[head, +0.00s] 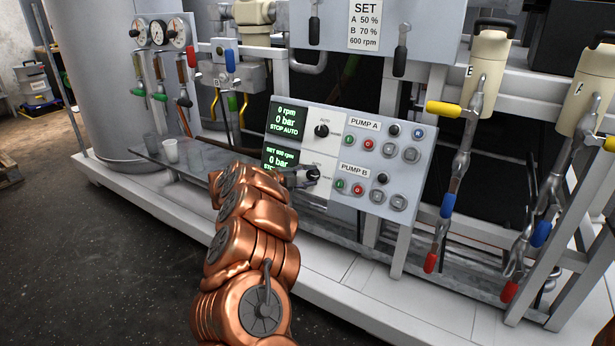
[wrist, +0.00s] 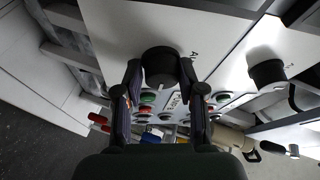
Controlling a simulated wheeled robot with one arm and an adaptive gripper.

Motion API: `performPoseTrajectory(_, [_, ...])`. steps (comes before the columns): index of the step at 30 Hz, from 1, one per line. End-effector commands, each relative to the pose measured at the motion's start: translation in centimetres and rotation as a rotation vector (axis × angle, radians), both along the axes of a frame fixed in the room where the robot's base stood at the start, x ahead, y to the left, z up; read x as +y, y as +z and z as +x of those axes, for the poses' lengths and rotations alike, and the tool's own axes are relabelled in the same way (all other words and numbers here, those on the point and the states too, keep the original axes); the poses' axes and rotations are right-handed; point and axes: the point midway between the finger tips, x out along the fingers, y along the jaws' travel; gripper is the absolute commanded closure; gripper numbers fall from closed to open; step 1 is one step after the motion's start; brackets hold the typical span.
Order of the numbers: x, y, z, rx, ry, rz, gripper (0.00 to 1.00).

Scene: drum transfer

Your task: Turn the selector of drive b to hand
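The control panel (head: 398,130) shows a selector for pump A (head: 321,130) above the black selector of drive b (head: 313,173), beside the PUMP B label. My gripper (head: 303,177) is at the lower selector. In the wrist view, the selector of drive b (wrist: 160,66) sits between the two fingers of my gripper (wrist: 160,74), which appear to touch its sides. Its pointer direction is hard to read. The lower display (head: 279,159) shows "SET 600 rpm" and "0 bar"; its bottom line is partly hidden by my arm. The upper display (head: 287,117) reads "STOP AUTO".
Push buttons (head: 357,189) sit right of the selector. The pump A selector (wrist: 267,68) is close by on the right in the wrist view. Valves with coloured handles (head: 443,109) stand at the right. A grey shelf with cups (head: 170,151) is at the left.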

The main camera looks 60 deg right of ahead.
Motion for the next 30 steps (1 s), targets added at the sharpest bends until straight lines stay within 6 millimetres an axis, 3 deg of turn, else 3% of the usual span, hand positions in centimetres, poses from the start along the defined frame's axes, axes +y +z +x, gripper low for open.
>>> performPoseTrajectory(6, [0.0, 0.0, 0.1, 0.001, 0.004, -0.001, 0.39])
performPoseTrajectory(17, [0.5, 0.2, 0.4, 0.001, 0.008, -0.001, 0.39])
performPoseTrajectory(23, [3.0, 0.8, 1.3, 0.000, 0.009, 0.001, 0.39])
performPoseTrajectory(30, [7.3, 1.8, 2.6, -0.001, 0.006, -0.001, 0.39])
